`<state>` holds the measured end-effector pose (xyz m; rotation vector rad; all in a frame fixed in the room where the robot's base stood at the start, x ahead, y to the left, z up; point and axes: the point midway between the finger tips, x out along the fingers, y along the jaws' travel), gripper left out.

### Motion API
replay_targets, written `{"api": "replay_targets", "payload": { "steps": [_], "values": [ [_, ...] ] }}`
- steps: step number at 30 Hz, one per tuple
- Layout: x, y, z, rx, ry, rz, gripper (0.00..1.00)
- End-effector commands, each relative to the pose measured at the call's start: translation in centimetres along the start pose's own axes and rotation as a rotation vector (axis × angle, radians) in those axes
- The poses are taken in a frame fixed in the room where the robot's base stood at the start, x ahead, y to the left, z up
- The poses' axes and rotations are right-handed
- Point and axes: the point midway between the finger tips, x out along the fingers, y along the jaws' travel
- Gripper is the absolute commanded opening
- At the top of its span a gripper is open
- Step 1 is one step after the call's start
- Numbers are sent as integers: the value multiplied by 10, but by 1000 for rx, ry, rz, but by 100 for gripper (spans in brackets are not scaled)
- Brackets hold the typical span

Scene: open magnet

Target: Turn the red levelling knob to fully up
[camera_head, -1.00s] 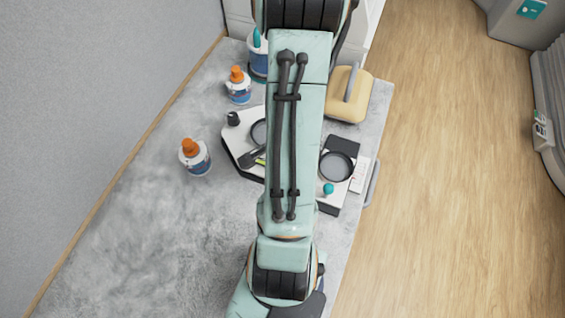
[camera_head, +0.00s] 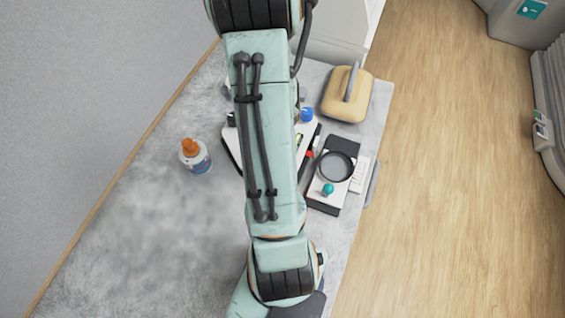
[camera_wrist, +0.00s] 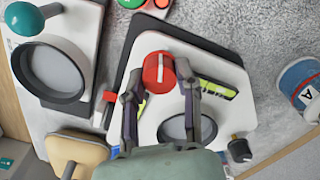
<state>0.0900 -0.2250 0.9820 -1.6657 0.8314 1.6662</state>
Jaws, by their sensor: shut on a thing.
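The red levelling knob (camera_wrist: 158,68), with a pale stripe on its face, stands on a white plate device (camera_wrist: 232,80) in the wrist view. My gripper (camera_wrist: 158,84) has its two dark fingers on either side of the knob and is shut on it. The knob's setting cannot be read. In the head view my arm covers the gripper and most of the plate device (camera_head: 308,133).
A yellow-green strip (camera_wrist: 217,89), a round dish (camera_wrist: 188,128) and a black knob (camera_wrist: 238,148) are close by. Beside the plate is a second device with a teal ball knob (camera_head: 328,189). A beige handled block (camera_head: 346,102) and an orange-capped bottle (camera_head: 195,155) stand around.

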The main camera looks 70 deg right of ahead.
Motion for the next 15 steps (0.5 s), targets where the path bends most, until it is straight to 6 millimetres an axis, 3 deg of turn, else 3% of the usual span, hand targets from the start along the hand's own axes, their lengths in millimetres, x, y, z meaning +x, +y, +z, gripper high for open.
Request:
{"api": "replay_targets", "payload": {
  "steps": [15],
  "values": [
    [0,0,-2,-489,4,3,0]
  ]
}}
